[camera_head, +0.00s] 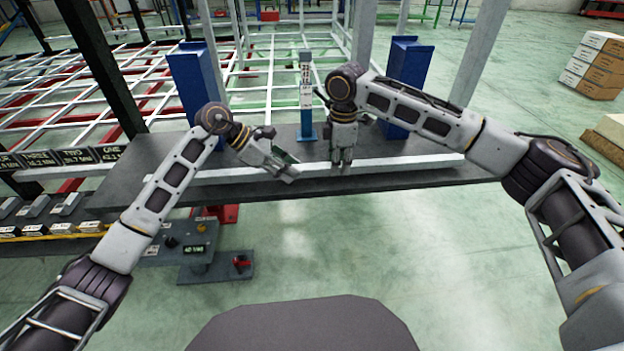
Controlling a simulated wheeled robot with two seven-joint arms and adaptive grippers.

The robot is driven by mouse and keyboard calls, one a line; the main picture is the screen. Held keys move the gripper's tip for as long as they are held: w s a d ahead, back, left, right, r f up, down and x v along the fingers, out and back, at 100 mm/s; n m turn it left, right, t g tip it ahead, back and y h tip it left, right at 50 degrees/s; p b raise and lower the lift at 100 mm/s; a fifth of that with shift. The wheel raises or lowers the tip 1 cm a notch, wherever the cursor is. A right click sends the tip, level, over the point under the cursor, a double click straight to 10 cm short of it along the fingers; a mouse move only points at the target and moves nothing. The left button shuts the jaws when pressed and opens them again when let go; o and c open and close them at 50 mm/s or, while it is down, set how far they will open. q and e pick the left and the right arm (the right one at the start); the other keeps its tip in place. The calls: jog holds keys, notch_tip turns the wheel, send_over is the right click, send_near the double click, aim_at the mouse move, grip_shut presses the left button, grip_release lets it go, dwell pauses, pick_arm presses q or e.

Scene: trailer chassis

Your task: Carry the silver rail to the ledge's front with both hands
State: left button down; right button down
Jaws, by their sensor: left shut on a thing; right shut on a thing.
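The silver rail (225,173) is a long, straight, light bar. It runs left to right along the front part of the dark grey ledge (150,153). My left gripper (287,174) is shut on the rail left of its middle, with the hand tilted. My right gripper (341,166) points down and is shut on the rail a short way to the right. The two hands are close together, and their fingers hide short stretches of the rail. I cannot tell whether the rail rests on the ledge or is slightly above it.
Blue posts stand behind the rail at left (190,82) and right (408,85), with a thin labelled blue post (306,95) between. A control box (190,242) is below the ledge at left. Boxes (597,62) stand far right. Floor in front is mostly clear.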

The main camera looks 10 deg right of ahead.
pick_arm(q)
jog(key=shift+f+b, duration=0.35)
pick_arm(e)
jog(key=shift+f, duration=0.35)
